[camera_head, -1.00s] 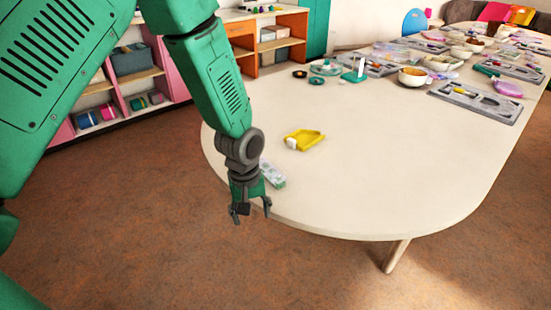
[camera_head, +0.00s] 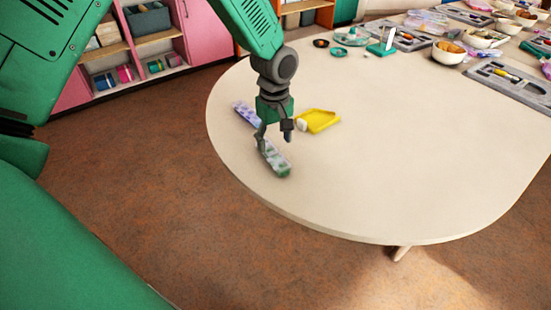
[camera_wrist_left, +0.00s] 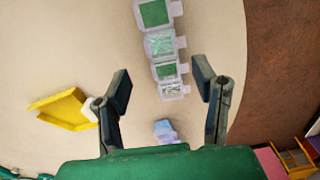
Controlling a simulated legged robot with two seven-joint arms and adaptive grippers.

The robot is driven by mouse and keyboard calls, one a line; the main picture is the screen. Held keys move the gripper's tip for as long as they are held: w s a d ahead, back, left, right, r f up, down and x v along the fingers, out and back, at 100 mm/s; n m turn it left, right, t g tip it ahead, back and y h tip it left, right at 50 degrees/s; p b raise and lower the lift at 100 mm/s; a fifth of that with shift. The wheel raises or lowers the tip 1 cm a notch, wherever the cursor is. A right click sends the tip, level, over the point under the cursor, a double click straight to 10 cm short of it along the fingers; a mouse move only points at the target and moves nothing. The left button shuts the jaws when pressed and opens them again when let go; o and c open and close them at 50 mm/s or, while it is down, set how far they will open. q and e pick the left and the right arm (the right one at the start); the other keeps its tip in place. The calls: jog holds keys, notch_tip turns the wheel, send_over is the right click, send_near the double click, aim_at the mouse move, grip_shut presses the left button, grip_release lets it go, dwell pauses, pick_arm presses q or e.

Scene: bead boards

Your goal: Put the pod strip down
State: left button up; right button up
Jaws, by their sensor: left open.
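My right gripper is not in view.
A yellow scoop-like tray (camera_head: 321,121) with a white piece at its end lies just right of the gripper. Bowls (camera_head: 448,52) and grey tool boards (camera_head: 510,82) stand farther back. The table's front and middle are clear.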

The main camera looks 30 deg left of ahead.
aim_at(272, 152)
pick_arm(q)
jog(key=f, duration=0.3)
jog(key=f+b, duration=0.1)
jog(key=f, duration=0.1)
jog(key=shift+s+a, duration=0.2)
jog(key=shift+a, duration=0.2)
jog(key=shift+f, duration=0.2)
jog(key=shift+d+r, duration=0.15)
jog(key=shift+d, duration=0.2)
jog(key=shift+c, duration=0.3)
grip_shut()
jog(key=shift+a, duration=0.15)
